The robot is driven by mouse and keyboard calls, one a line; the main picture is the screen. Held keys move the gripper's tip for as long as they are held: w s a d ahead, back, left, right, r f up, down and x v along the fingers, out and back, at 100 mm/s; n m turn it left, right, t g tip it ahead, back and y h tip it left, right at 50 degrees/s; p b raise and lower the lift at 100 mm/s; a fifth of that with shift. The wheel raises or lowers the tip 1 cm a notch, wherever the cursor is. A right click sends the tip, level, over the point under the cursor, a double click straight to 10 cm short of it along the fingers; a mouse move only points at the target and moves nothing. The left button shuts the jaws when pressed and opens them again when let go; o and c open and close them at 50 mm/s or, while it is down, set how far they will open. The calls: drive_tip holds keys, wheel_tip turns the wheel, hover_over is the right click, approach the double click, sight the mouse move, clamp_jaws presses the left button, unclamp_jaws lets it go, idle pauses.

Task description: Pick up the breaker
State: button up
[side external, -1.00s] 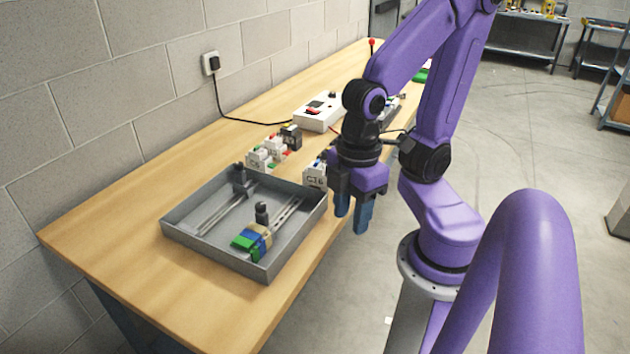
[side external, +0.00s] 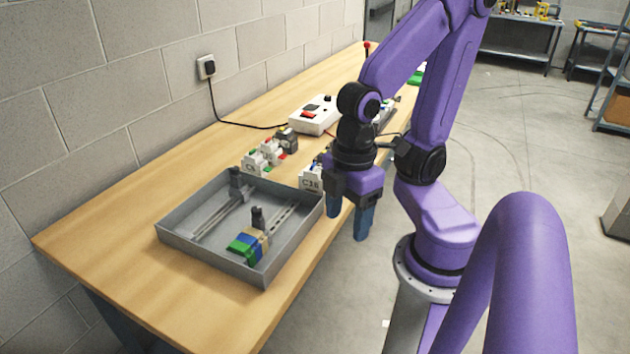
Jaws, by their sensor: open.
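A white breaker marked C16 (side external: 311,181) stands on the wooden bench just behind the tray's right corner. Another white breaker, apparently marked C6 (side external: 252,164), stands farther left, with more white units (side external: 271,153) and a dark grey unit (side external: 287,138) in a row behind it. My gripper (side external: 349,218) points down with its blue fingers apart and nothing between them. It is to the right of the C16 breaker in the picture, near the bench's front edge. My gripper and wrist partly hide the things behind the C16 breaker.
A grey metal tray (side external: 190,245) holds rails, dark end pieces and green, blue and tan blocks (side external: 250,243). A white box with a red switch (side external: 313,116) stands farther back, its black cable running to a wall socket (side external: 206,67). The bench's near left end (side external: 100,240) is clear.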

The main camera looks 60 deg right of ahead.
drive_tip(key=shift+o, duration=0.5)
